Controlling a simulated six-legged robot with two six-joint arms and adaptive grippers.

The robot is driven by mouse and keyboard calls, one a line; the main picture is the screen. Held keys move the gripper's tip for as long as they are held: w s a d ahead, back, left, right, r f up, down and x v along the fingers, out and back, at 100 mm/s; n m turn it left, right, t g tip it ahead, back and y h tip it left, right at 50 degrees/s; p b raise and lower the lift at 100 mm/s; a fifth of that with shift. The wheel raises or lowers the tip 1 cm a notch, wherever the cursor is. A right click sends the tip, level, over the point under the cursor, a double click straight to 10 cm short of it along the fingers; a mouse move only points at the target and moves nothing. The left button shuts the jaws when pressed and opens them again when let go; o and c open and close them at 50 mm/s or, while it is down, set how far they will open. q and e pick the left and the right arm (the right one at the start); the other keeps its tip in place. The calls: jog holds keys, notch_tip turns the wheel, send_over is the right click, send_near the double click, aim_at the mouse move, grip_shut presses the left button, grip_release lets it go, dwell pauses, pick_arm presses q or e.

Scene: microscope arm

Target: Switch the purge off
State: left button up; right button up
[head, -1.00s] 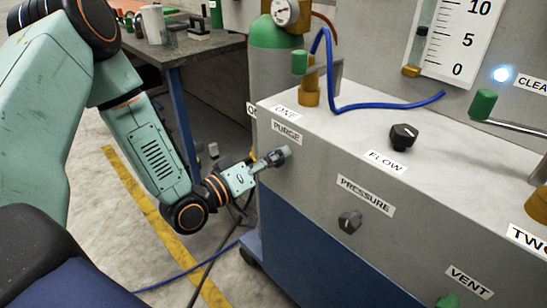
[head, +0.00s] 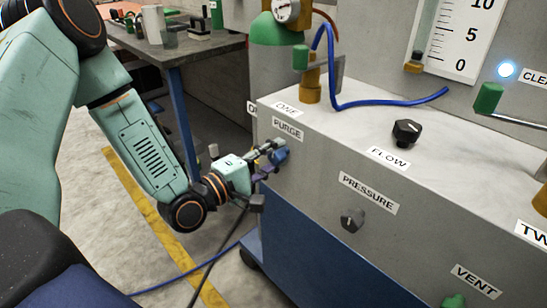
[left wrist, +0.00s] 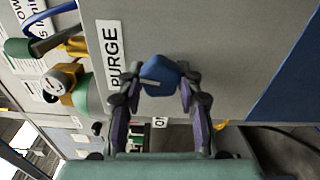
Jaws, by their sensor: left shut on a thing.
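The purge control is a blue knob (head: 279,153) on the grey front panel, under the PURGE label (head: 288,128). In the left wrist view the blue knob (left wrist: 160,76) sits between the fingertips, beside the PURGE label (left wrist: 114,55), which reads sideways there. My left gripper (head: 271,160) reaches the panel from the left. In the wrist view its two fingers (left wrist: 160,84) are on either side of the knob and shut on it. The fingers partly cover the knob in the head view. My right gripper is not in view.
A black FLOW knob (head: 406,132) stands on the cabinet top and a PRESSURE knob (head: 352,220) is on the front. A green VENT knob (head: 453,300) is lower right. A blue hose (head: 385,104) lies on top. A bench (head: 180,50) stands behind my left arm.

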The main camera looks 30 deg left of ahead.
pick_arm(q)
jog(key=shift+f+n, duration=0.1)
jog(key=shift+n, duration=0.8)
jog(key=o, duration=1.2)
